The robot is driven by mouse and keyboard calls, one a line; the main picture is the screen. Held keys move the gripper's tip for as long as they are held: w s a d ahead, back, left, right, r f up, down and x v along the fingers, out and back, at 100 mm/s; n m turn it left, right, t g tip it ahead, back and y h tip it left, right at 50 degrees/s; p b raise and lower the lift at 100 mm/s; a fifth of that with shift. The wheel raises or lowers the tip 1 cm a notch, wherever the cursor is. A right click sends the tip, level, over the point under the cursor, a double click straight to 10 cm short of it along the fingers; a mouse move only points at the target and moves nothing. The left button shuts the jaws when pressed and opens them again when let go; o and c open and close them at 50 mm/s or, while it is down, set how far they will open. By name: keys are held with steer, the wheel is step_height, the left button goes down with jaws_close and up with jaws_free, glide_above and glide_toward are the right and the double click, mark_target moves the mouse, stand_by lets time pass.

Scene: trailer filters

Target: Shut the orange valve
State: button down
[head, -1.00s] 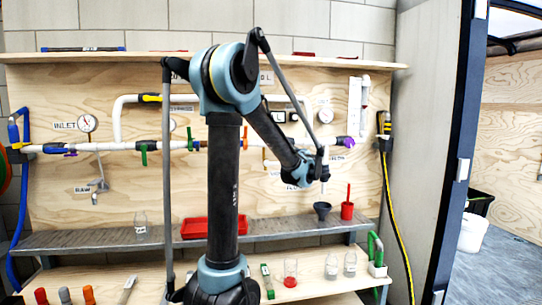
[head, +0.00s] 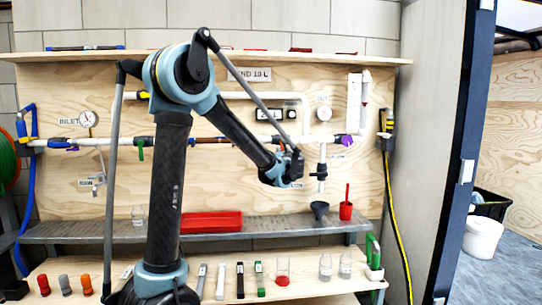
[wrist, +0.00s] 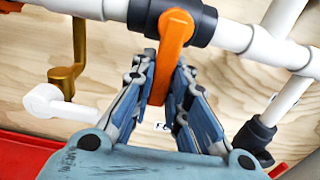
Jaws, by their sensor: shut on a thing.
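The orange valve (wrist: 174,38) shows in the wrist view on a dark fitting in the white pipe. Its flat orange handle points down in the picture, crosswise to the pipe. My gripper (wrist: 164,72) is shut on the handle, with one blue-grey finger on each side of it. In the head view my gripper (head: 284,168) is in front of the plywood panel, right of centre, below the main pipe.
In the wrist view a brass tap (wrist: 66,76) with a white end is at the left and a branch pipe (wrist: 287,103) at the right.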

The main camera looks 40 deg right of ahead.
steer(key=shift+w+a, duration=0.15)
stand_by(0.3)
steer(key=c, duration=1.5)
jaws_free()
steer(key=shift+c, duration=0.2)
steer(key=v, duration=1.2)
steer(key=shift+w, duration=0.1)
